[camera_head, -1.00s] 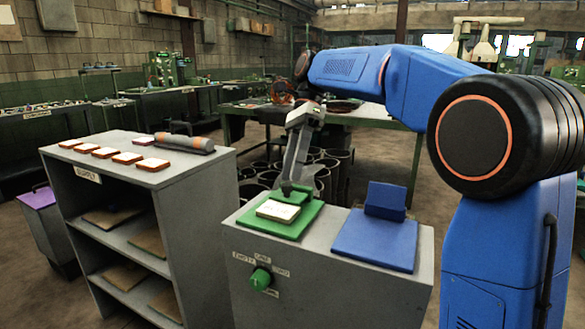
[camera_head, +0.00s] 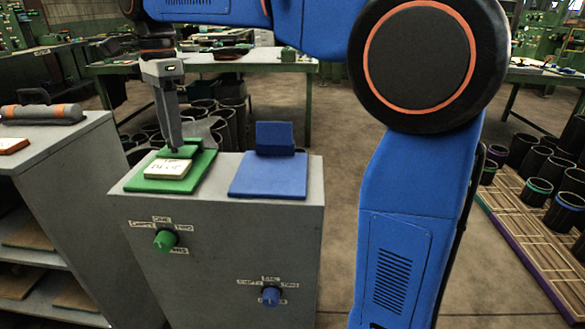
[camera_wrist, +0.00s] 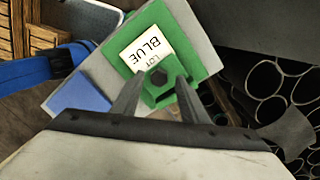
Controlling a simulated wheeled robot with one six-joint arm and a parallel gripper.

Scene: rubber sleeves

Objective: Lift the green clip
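The green plate (camera_head: 200,160) lies on top of a grey cabinet with a white card (camera_head: 168,169) on it. In the wrist view the card (camera_wrist: 147,48) reads "LOT BLUE". The green clip (camera_wrist: 163,88), with a dark hexagonal mark, is at the plate's edge beside the card. My gripper (camera_head: 173,149) points down at the back of the card, over the clip. In the wrist view its fingertips (camera_wrist: 159,76) are apart, one on each side of the clip. I cannot tell whether they press on it. In the head view the gripper mostly hides the clip.
A blue plate with a raised blue clip (camera_head: 275,138) lies to the right on the same cabinet (camera_head: 225,230). A green knob (camera_head: 165,240) and a blue knob (camera_head: 270,296) are on its front. A shelf (camera_head: 70,160) stands left; bins (camera_head: 545,150) stand at right.

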